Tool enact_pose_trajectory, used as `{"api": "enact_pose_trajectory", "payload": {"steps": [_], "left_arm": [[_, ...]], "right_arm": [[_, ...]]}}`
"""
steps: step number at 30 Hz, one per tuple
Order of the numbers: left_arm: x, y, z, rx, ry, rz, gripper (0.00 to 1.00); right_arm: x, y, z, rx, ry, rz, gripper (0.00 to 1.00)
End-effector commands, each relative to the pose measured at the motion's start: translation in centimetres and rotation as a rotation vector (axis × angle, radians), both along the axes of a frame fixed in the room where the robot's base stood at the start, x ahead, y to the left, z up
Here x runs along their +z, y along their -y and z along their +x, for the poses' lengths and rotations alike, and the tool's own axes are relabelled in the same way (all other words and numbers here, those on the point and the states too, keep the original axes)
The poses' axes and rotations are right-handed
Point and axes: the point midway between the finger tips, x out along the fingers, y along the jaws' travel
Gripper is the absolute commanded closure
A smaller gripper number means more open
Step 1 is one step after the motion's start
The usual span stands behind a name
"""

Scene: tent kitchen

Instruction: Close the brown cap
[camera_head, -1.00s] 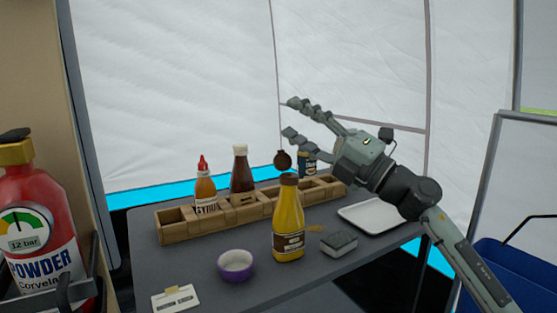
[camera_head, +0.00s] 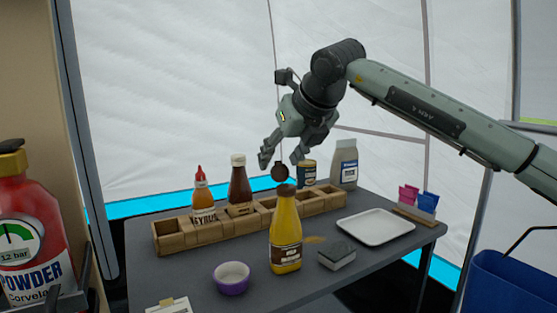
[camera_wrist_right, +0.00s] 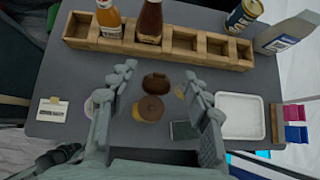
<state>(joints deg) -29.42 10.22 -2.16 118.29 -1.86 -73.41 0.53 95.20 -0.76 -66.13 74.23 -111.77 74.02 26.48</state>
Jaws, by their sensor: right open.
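The yellow bottle (camera_head: 286,240) stands upright on the grey table. Its brown cap (camera_head: 280,172) is flipped open and stands up behind the bottle's brown top (camera_head: 286,190). In the right wrist view the cap (camera_wrist_right: 157,82) sits just beyond the bottle's round top (camera_wrist_right: 150,107). My right gripper (camera_head: 282,158) points down above the cap, open and empty. In the right wrist view its fingers (camera_wrist_right: 161,72) stand on either side of the cap, with gaps; I cannot tell the exact height.
A purple bowl (camera_head: 231,279) and a sponge (camera_head: 337,256) flank the yellow bottle. A white tray (camera_head: 376,227) lies to the right.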

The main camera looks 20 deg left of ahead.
Motion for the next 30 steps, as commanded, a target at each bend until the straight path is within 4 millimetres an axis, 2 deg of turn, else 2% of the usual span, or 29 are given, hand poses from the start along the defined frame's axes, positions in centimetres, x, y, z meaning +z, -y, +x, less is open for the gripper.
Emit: {"api": "enact_pose_trajectory", "payload": {"steps": [6,15,26,27,30], "left_arm": [[-0.8,0.1,0.0,-0.001,-0.004,-0.004,0.60],[-1.0,0.1,0.0,-0.001,-0.004,-0.005,0.60],[-1.0,0.1,0.0,-0.001,-0.004,-0.006,0.60],[-1.0,0.1,0.0,-0.001,-0.005,-0.006,0.60],[-1.0,0.1,0.0,-0.001,-0.004,-0.006,0.60]], "right_arm": [[-1.4,-1.1,0.9,0.001,-0.001,0.003,0.51],[-1.6,-1.2,1.1,0.002,0.000,0.003,0.53],[-1.6,-1.2,1.0,0.001,-0.001,0.003,0.97],[-1.6,-1.2,1.0,0.001,-0.001,0.003,1.00],[-1.6,-1.2,1.0,0.001,-0.001,0.003,1.00]]}}
